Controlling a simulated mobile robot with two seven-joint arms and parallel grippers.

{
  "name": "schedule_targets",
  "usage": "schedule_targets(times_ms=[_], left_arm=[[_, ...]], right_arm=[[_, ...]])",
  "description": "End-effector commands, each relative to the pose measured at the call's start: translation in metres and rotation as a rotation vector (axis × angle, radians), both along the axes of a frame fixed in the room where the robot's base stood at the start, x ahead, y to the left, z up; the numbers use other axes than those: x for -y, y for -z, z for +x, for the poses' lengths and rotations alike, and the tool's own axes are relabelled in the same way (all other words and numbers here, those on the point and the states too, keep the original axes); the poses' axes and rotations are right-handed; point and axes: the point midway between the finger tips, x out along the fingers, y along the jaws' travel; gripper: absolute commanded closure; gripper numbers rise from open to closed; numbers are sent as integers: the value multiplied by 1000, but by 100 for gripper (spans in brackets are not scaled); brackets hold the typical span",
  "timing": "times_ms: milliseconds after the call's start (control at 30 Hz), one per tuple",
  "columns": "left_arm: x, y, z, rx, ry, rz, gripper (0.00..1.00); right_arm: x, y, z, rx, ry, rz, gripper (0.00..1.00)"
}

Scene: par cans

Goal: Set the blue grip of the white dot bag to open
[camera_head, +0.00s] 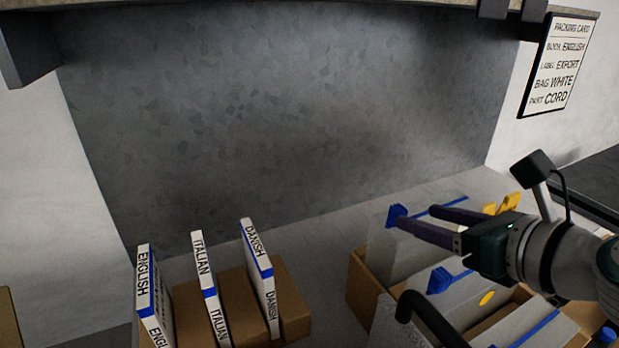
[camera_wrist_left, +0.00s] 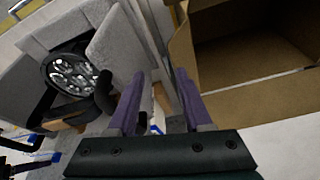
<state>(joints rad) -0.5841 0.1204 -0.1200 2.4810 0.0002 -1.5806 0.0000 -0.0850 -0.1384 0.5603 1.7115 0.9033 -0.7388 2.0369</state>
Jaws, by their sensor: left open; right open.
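My right gripper (camera_head: 416,214) reaches in from the right with its purple fingers apart, over an open cardboard box of pale bags. A blue grip (camera_head: 396,214) is at its fingertips, on the rear pale bag (camera_head: 405,250) with a blue strip along its top; I cannot tell whether they touch. A second blue grip (camera_head: 438,281) is on a bag in front, which carries a yellow dot (camera_head: 487,298). No white dot is plain to see, so I cannot tell which is the white dot bag. My left gripper (camera_wrist_left: 160,80) is open and empty in the left wrist view.
Booklets marked English (camera_head: 146,285), Italian (camera_head: 209,285) and Danish (camera_head: 260,260) stand at left. Yellow grips (camera_head: 503,204) lie behind the right fingers. A black curved bar (camera_head: 432,317) rises at front.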

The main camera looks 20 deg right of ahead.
Motion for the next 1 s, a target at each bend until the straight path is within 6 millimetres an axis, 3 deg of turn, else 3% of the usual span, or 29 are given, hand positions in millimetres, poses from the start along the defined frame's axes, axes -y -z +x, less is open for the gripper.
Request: schedule_targets(times_ms=[100, 300, 700, 1000], left_arm=[[0, 7, 0, -1, 0, -1, 50], [0, 14, 0, 0, 0, -1, 50], [0, 15, 1, 3, 0, 0, 50], [0, 15, 1, 3, 0, 0, 50]], right_arm=[[-2, 11, 23, 1, -3, -2, 40], [-4, 22, 49, 0, -3, -3, 40], [-5, 24, 59, -2, -3, -4, 40], [-5, 25, 58, -2, -3, -4, 72]])
